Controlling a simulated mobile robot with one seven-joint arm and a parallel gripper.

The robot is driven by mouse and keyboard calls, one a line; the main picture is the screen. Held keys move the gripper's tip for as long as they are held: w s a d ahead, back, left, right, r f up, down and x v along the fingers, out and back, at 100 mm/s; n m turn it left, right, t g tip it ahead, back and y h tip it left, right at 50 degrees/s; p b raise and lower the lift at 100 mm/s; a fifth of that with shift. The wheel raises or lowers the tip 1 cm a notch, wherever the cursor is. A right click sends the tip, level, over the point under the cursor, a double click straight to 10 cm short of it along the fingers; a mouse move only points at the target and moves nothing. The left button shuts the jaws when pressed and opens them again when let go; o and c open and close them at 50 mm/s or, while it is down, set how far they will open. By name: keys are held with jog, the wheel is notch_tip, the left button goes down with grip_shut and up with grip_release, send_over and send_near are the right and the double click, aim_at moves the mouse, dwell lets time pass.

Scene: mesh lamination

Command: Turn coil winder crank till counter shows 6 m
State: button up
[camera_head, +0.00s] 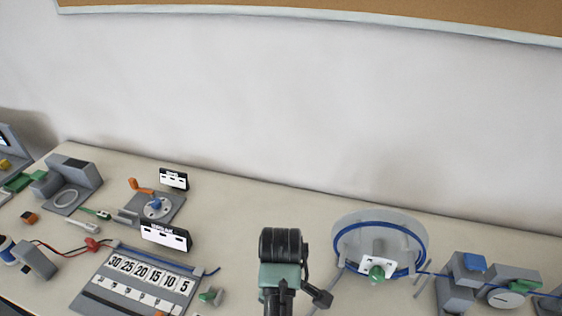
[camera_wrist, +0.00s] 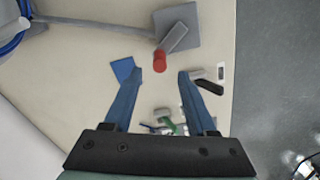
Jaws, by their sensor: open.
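In the wrist view, a red upright knob (camera_wrist: 160,61) stands on a grey crank arm (camera_wrist: 173,38) beside a grey block (camera_wrist: 190,22); it looks like the winder crank. My gripper (camera_wrist: 155,74) is open, with its two blue fingers pointing toward the knob. The knob appears between and just beyond the fingertips; contact is not visible. In the head view, a clear reel with blue cable (camera_head: 421,262) stands to the right of my arm. A device with a round white dial (camera_head: 505,298) is farther right; no metre reading is legible. The crank is not visible in the head view.
A board marked 30 to 5 (camera_head: 118,297) lies at the left front. A grey device with an orange handle (camera_head: 143,187) stands behind it. The table around my arm's left is fairly clear. In the wrist view, the table edge and grey floor (camera_wrist: 275,70) are at right.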

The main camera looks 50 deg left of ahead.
notch_tip(320, 180, down, 7)
jog(key=shift+p, duration=0.3)
grip_shut()
dwell(0.3)
